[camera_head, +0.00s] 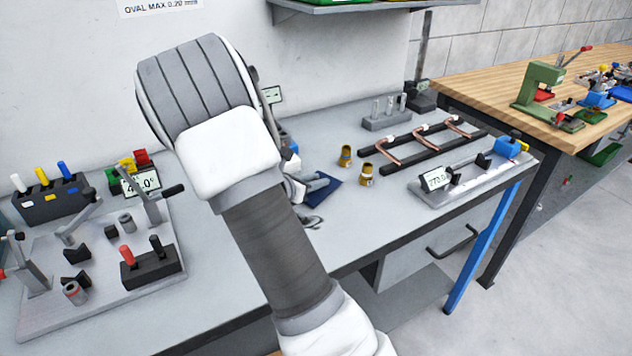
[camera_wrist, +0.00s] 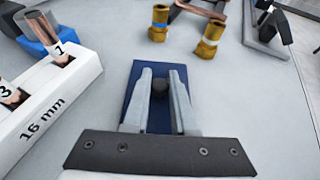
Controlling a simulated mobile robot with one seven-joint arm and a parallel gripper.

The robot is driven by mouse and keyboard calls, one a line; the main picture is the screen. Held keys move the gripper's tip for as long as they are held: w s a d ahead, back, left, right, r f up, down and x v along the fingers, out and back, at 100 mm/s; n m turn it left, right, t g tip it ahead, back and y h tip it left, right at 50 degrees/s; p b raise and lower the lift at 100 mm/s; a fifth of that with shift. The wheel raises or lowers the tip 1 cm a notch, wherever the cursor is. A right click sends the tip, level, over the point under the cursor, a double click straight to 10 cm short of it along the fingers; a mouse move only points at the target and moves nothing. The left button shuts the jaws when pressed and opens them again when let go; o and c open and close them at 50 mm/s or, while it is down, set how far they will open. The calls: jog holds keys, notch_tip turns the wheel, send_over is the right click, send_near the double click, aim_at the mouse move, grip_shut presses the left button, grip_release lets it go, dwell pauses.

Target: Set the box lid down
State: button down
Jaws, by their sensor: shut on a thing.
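The box lid (camera_wrist: 136,92) is a dark blue flat panel with a small dark knob (camera_wrist: 160,86). My gripper (camera_wrist: 161,90) is shut on the knob, one pale finger on each side. In the head view the blue lid (camera_head: 323,193) shows just right of my wrist, over the grey bench. My gripper's fingers (camera_head: 312,184) are partly hidden there by my arm. I cannot tell whether the lid touches the bench. A white box (camera_wrist: 45,115) marked "16 mm" stands left of the lid in the wrist view, with copper tube pieces in numbered slots.
Brass fittings (camera_wrist: 207,40) stand beyond the lid. Copper tubes on a black rack (camera_head: 420,145) and a fixture with a display (camera_head: 438,178) lie to the right. A clamp plate (camera_head: 100,270) fills the bench's left. Bare grey bench (camera_wrist: 260,100) lies right of the lid.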

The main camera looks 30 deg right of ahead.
jog(key=shift+f, duration=0.15)
jog(key=c, duration=0.7)
grip_release()
